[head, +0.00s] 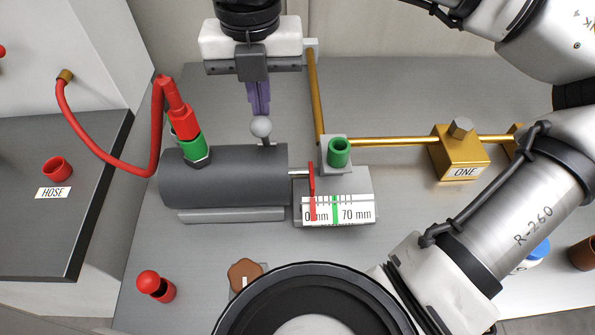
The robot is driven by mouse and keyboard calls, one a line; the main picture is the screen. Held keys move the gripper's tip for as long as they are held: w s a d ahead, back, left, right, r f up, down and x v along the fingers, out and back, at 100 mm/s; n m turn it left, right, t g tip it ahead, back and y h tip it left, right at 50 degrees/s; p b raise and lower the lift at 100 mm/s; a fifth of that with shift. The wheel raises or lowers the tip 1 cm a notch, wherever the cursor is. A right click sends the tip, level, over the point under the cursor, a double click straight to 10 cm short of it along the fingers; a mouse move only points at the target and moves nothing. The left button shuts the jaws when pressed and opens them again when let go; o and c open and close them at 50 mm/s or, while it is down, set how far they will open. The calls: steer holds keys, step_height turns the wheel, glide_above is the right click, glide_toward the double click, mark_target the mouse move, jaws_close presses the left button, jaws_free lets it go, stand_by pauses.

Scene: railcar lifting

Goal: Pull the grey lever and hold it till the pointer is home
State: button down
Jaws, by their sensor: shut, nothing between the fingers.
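The grey lever is a short stem with a round light-grey ball (261,127) on top, standing behind the dark grey cylinder (225,178). My gripper (259,111) points down with its purple fingers closed together. The fingertips appear right at or just above the ball; I cannot tell whether they touch it. The red pointer (311,180) sits on the rod at the cylinder's right end, over the white scale (355,211) marked 0 mm and 70 mm. The pointer is near the 0 mm end, left of the green band (335,210).
A red hose (110,165) runs from the left wall to a red and green coupling (186,125) on the cylinder. A green port (339,152), brass pipe (380,141) and brass block (460,152) labelled ONE stand right. A red cap (155,286) and brown knob (245,274) are in front.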

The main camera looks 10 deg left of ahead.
step_height(320, 180, up, 8)
steer(key=w+p, duration=0.1)
steer(key=p, duration=0.3)
steer(key=shift+w+a+p, duration=0.15)
steer(key=shift+w+p, duration=0.05)
steer(key=shift+p, duration=0.2)
steer(key=shift+s+f, duration=0.1)
steer(key=shift+f, duration=0.1)
stand_by(0.5)
